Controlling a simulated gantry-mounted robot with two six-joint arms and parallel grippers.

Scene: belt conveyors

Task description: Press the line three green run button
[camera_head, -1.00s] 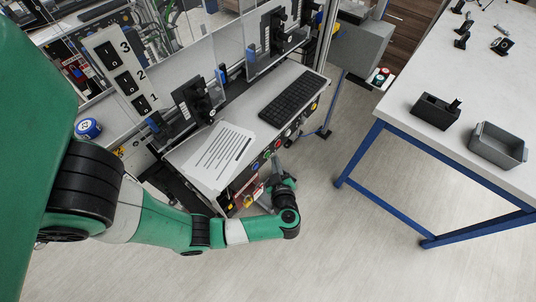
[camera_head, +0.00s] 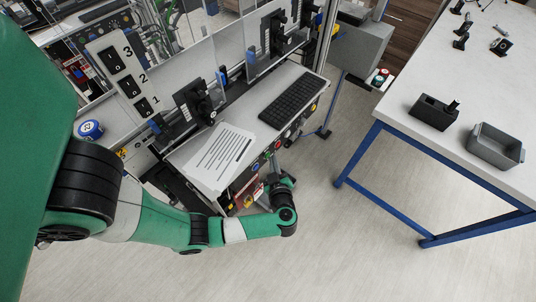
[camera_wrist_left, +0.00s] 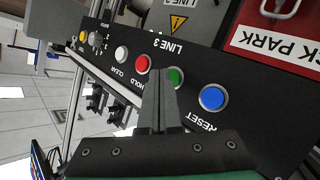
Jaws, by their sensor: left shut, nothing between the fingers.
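The green button (camera_wrist_left: 176,77) sits on the black LINE 3 panel (camera_wrist_left: 135,40) in the left wrist view, between a red button (camera_wrist_left: 142,64) and a blue RESET button (camera_wrist_left: 213,98). My left gripper (camera_wrist_left: 161,78) is shut and empty. Its fingertips appear just left of the green button and cover part of its edge; I cannot tell whether they touch it. In the head view my left arm reaches to the console's front panel, and its fingertips are hard to make out there.
A white button (camera_wrist_left: 121,54) and a yellow button (camera_wrist_left: 82,36) lie further along the panel. A red-and-white sign (camera_wrist_left: 280,45) is at the right. In the head view, a white table (camera_head: 480,80) stands at the right, with open floor (camera_head: 340,225) between.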

